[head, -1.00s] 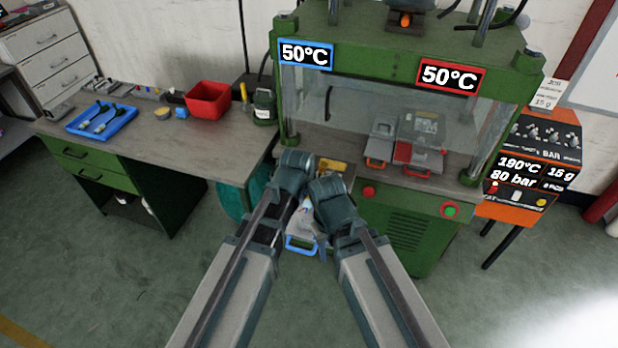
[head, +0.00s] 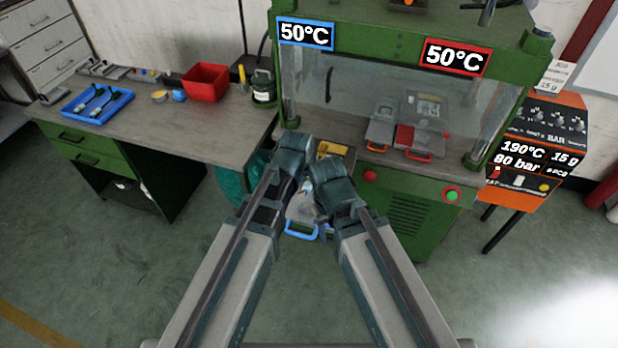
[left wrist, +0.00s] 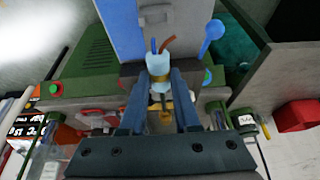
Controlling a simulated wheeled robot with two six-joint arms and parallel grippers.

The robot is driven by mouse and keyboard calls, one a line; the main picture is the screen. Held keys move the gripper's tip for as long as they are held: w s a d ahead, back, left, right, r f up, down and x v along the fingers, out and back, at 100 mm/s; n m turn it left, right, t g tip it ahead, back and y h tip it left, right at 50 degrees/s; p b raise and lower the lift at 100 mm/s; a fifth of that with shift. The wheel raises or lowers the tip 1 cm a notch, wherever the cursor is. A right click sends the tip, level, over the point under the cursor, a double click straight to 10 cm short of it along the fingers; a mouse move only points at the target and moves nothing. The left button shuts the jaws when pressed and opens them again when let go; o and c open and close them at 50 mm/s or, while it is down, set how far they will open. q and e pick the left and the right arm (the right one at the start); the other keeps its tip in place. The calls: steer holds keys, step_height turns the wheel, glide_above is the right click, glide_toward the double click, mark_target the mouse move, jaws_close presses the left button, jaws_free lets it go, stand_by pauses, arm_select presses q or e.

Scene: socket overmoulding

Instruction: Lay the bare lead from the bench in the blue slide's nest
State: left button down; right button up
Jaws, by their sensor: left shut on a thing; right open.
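My left gripper (head: 305,184) is above the blue slide (head: 301,212), which has a grey body and a blue handle. In the left wrist view my left gripper's two blue fingers (left wrist: 160,92) are shut on the bare lead (left wrist: 157,66). It has a pale body, a brass-coloured band and short blue and red wire ends. The slide's blue face (left wrist: 127,28) and grey block lie beyond it. The lead appears apart from the nest, but contact is hard to judge. My right gripper (head: 322,222) is open beside the slide, its fingers mostly hidden by its wrist.
The green press (head: 400,200) stands ahead, with grey and red-grey mould parts (head: 413,138) on its table. The bench (head: 200,138) at left carries a blue tray (head: 118,108) and a red bin (head: 206,82). An orange control unit (head: 535,150) stands at right.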

arm_select(q)
steer(key=shift+f+b, duration=3.35)
steer(key=shift+f, duration=0.2)
steer(key=c, duration=0.6)
jaws_free()
steer(key=shift+o, duration=0.2)
steer(key=p+v, duration=1.2)
steer(key=v, duration=0.1)
steer(key=shift+r+p, duration=0.35)
steer(key=shift+p, duration=0.05)
steer(key=shift+s+a, duration=0.1)
steer(key=shift+s, duration=0.05)
steer(key=s+a+f+g+y, duration=0.1)
steer(key=s+a+g, duration=0.1)
steer(key=s, duration=0.3)
steer(key=s+a+f+g+y, duration=0.1)
steer(key=s+a+g, duration=0.1)
steer(key=s, duration=0.4)
steer(key=shift+s+g+y, duration=0.25)
steer(key=shift+g+y, duration=0.15)
